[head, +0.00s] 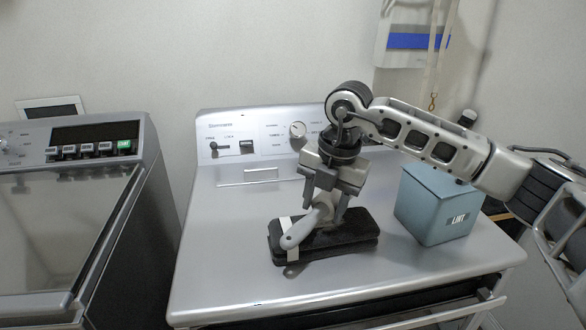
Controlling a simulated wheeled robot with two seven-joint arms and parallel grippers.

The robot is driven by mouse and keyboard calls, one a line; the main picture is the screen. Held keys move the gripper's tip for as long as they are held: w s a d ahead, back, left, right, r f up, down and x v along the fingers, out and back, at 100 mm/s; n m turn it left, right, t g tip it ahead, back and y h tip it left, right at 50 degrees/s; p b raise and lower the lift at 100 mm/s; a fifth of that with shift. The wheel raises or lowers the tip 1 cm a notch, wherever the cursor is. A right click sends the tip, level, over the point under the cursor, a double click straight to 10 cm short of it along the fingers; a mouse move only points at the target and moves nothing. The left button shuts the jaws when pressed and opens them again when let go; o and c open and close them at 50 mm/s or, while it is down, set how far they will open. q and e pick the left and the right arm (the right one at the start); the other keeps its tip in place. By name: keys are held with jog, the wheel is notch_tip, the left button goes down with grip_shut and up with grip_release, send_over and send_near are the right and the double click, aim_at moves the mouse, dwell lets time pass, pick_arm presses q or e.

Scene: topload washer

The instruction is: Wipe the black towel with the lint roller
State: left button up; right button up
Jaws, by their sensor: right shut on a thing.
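The black towel (352,236) lies folded on the grey washer top, with a pale band across its left end. The lint roller (297,234) has a light grey handle that slants down to the left over the towel. My right gripper (325,205) points down over the towel and is shut on the lint roller. The roller's head is partly hidden by the fingers, and I cannot tell whether it touches the towel. My left gripper is not in view.
A blue box marked LINT (437,205) stands to the right of the towel. The washer's control panel (262,132) rises behind. A second appliance (70,215) stands at the left across a gap. The washer top (225,230) is clear left of the towel.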

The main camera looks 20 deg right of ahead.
jog(key=shift+s+d, duration=0.2)
jog(key=shift+d, duration=0.8)
jog(key=shift+s+d, duration=0.15)
jog(key=shift+d, duration=0.8)
jog(key=shift+a, duration=0.5)
jog(key=shift+w+a, duration=0.2)
jog(key=shift+a, duration=0.55)
jog(key=shift+w+a, duration=0.15)
jog(key=shift+a, duration=0.6)
jog(key=shift+w+a, duration=0.2)
jog(key=shift+a, duration=0.95)
jog(key=shift+w+a, duration=0.2)
jog(key=shift+a, duration=0.75)
jog(key=shift+w+a, duration=0.15)
jog(key=shift+a, duration=0.75)
jog(key=shift+w+a+r+p, duration=0.1)
jog(key=shift+a+r+p, duration=0.05)
jog(key=shift+r+p, duration=0.6)
jog(key=shift+r, duration=0.85)
pick_arm(q)
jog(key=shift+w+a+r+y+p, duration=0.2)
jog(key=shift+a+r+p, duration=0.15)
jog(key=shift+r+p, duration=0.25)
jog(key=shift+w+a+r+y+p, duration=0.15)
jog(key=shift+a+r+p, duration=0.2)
jog(key=shift+p, duration=0.4)
pick_arm(e)
jog(key=shift+r, duration=2.55)
